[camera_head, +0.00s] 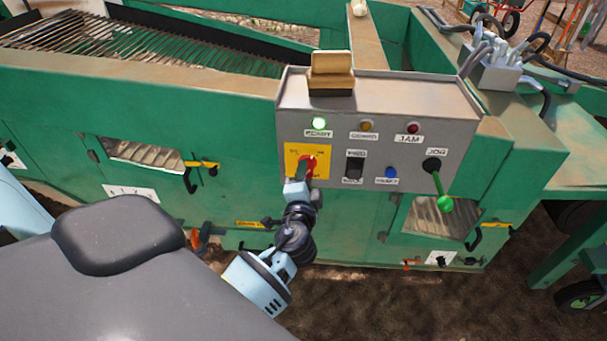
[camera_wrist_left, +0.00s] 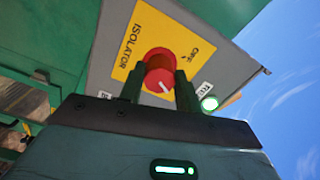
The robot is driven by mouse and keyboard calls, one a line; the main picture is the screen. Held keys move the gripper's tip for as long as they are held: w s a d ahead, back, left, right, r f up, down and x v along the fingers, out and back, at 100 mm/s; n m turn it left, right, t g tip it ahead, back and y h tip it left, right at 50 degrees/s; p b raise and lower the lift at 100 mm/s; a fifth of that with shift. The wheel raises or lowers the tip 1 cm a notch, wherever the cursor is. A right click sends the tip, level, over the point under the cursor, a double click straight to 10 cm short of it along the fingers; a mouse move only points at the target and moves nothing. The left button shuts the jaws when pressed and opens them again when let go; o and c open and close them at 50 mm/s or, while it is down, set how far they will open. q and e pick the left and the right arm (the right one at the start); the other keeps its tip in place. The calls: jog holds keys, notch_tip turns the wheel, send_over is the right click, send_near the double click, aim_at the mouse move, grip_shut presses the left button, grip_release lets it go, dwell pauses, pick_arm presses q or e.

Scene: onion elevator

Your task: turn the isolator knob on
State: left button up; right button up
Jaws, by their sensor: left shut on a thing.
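The isolator knob (camera_head: 309,164) is red and sits on a yellow plate (camera_head: 291,152) at the left of the grey control panel. In the left wrist view the knob (camera_wrist_left: 158,60) shows between the two fingers, with a white pointer mark on its face. The plate (camera_wrist_left: 147,33) there reads ISOLATOR, with OFF beside the knob. My left gripper (camera_head: 304,174) is at the knob and shut on it; its fingers (camera_wrist_left: 158,88) lie on both sides. The fingers and wrist hide part of the knob and plate. My right gripper is not in view.
A green lamp (camera_head: 319,124) glows above the knob; amber (camera_head: 366,126) and red (camera_head: 412,128) lamps look unlit. A black rocker switch (camera_head: 354,168), blue button (camera_head: 390,172) and green-tipped JOG lever (camera_head: 444,202) lie to the right. A tan-topped block (camera_head: 331,72) stands on the panel's top.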

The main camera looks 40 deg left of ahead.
pick_arm(q)
jog(key=shift+m+p, duration=0.4)
jog(key=shift+m, duration=1.1)
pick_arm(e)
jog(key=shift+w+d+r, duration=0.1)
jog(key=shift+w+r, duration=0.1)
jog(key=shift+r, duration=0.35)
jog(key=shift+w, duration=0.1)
pick_arm(q)
jog(key=o, duration=1)
jog(key=shift+c, duration=0.2)
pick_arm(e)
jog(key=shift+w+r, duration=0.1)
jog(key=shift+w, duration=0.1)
pick_arm(q)
jog(key=b+v, duration=0.1)
jog(key=v, duration=0.7)
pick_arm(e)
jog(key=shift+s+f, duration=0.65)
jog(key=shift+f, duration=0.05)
pick_arm(q)
jog(key=shift+w, duration=0.1)
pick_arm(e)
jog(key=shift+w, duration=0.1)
